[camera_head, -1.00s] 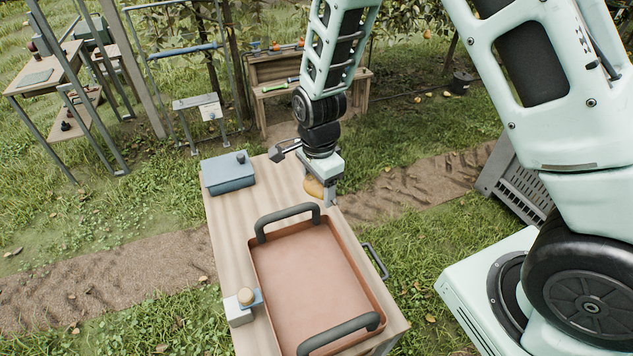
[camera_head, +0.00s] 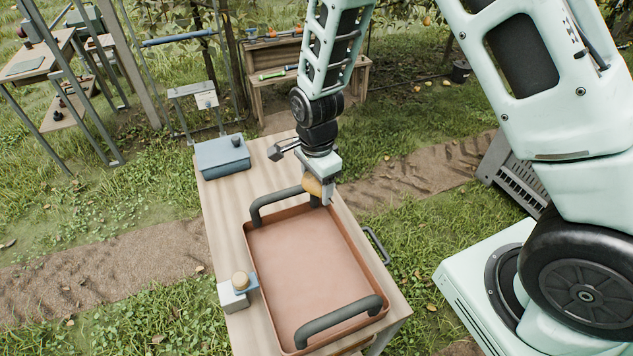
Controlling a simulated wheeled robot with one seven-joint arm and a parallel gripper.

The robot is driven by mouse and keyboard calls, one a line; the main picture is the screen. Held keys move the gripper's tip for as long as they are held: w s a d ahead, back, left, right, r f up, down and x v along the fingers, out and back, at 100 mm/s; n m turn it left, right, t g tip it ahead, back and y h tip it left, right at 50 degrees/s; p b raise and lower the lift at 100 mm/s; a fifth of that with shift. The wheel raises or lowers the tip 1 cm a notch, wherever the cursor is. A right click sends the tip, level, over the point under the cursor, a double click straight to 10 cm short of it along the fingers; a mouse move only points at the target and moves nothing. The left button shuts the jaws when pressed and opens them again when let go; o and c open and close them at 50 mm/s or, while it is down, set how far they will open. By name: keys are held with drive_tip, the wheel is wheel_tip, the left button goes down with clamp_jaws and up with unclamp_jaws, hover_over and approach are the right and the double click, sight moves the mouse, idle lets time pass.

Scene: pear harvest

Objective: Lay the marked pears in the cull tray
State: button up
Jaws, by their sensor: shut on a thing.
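The cull tray (camera_head: 253,268) is a shallow reddish-brown tray with two dark grey handles, lying on the wooden table. No pear shows inside it. My gripper (camera_head: 322,194) is at the tray's far end, beside the far handle. It is shut on a yellow-brown pear (camera_head: 312,184), held at about the far rim. The gripper partly hides the pear, and I cannot see a mark on it. Whether the pear touches the rim or handle, I cannot tell.
A blue-grey box (camera_head: 222,158) stands at the table's far left corner. A wooden bench (camera_head: 290,68) with tools stands behind. A grey slatted crate (camera_head: 515,172) is on the grass at right.

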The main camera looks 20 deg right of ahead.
drive_tip(key=shift+f, duration=0.1)
drive_tip(key=b, duration=1)
hover_over(317, 237)
drive_tip(key=shift+a+f, duration=0.1)
drive_tip(key=shift+f, duration=6.7)
drive_tip(key=shift+f+b, duration=1.55)
drive_tip(key=shift+f, duration=0.95)
drive_tip(key=o, duration=1.1)
